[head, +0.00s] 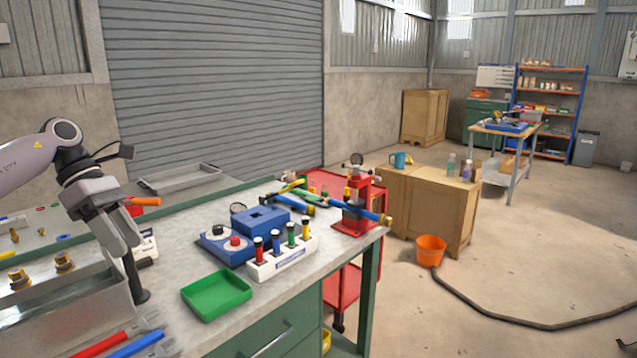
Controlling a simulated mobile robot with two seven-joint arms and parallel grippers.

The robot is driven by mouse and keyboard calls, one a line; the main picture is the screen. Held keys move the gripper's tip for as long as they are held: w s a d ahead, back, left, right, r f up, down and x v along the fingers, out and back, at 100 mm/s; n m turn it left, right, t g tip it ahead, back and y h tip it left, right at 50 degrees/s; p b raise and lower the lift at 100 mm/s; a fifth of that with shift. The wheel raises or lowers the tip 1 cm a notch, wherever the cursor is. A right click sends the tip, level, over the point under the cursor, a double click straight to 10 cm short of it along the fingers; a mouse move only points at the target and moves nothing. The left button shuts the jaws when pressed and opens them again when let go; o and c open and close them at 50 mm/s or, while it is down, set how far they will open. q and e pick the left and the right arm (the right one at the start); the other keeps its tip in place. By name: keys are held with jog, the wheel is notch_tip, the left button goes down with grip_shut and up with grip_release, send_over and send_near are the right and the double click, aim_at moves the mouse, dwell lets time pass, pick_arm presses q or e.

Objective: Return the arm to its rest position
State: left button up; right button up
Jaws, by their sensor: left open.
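My left arm comes in from the left edge and bends down. Its gripper (121,246) points downward over the left part of the workbench (215,312), by the metal tray (95,305). The gripper is open and I see nothing held in it. A thin dark upright post (137,284) on a round base stands just below the fingers; I cannot tell whether they touch it. My right gripper is not in view.
On the bench are a green tray (217,294), a white rack (284,262) with several coloured-top cylinders, a blue block (261,219) and a red stand (355,205). Red and blue-handled tools (137,345) lie at the front. An orange bucket (431,250) stands on the floor.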

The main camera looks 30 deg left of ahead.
pick_arm(q)
jog(key=w+d+f+n+t+h, duration=0.2)
jog(key=w+d+f+n+t, duration=0.15)
jog(key=d+f+n, duration=0.35)
jog(key=w+d+f+n+t+h, duration=0.1)
jog(key=w+d+f+n+t, duration=0.1)
jog(key=d+f+n+t, duration=0.35)
jog(key=w+d+f+n+t+h, duration=0.25)
jog(key=d+f+n, duration=0.45)
jog(key=f, duration=0.4)
jog(key=s+d+f+n+g+y, duration=0.1)
jog(key=s+d+f+n+y, duration=0.4)
jog(key=n, duration=0.7)
jog(key=s+d+f+n+g+y, duration=0.1)
jog(key=s+d+f+n+y, duration=0.3)
jog(key=s+d+f+n, duration=0.3)
jog(key=d+f+n, duration=0.3)
jog(key=n, duration=0.2)
jog(key=shift+s+f+n+y, duration=0.15)
jog(key=shift+s+n+y, duration=0.05)
jog(key=shift+n+y, duration=0.15)
jog(key=shift+g, duration=0.25)
